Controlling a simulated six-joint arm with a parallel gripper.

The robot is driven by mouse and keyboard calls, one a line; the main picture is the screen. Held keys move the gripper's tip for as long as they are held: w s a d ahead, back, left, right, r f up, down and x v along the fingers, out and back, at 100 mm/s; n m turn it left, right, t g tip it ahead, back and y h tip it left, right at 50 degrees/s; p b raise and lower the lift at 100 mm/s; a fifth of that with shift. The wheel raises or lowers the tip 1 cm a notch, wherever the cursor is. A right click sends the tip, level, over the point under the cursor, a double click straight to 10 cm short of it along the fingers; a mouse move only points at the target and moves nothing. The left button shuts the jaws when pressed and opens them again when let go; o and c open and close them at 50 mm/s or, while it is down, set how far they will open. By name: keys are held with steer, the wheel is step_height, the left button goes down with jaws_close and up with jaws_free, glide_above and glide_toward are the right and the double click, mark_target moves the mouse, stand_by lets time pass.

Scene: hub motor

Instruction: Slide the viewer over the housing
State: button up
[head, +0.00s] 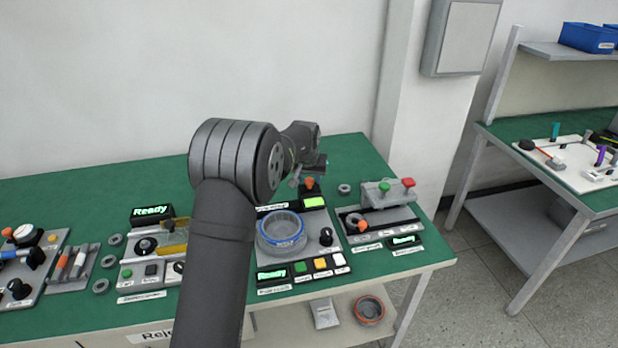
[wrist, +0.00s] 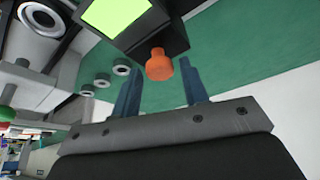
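The viewer is a black box with a lit green screen (wrist: 112,14) and an orange knob (wrist: 159,65). In the head view the viewer (head: 314,203) stands at the back of its station, its orange knob (head: 309,183) on top. The housing (head: 282,234) is a round grey cup with a blue ring, in front of and left of the viewer. My gripper (wrist: 160,68) is open, its two blue-grey fingers on either side of the orange knob with gaps showing. I cannot tell how deep the knob sits between them. In the head view my gripper (head: 308,176) is small and partly hidden.
Coloured buttons (head: 320,264) and a black knob (head: 326,236) lie in front of and beside the housing. A grey fixture (head: 385,194) with green and red knobs stands to the right. Loose rings (head: 344,189) lie nearby. My arm hides part of the left station.

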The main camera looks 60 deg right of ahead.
jaws_close()
steer(key=w+a, duration=0.8)
steer(key=shift+w+a, duration=0.1)
steer(key=shift+w, duration=0.05)
steer(key=shift+o, duration=1.4)
jaws_free()
steer(key=shift+r, duration=0.1)
steer(key=v, duration=1.7)
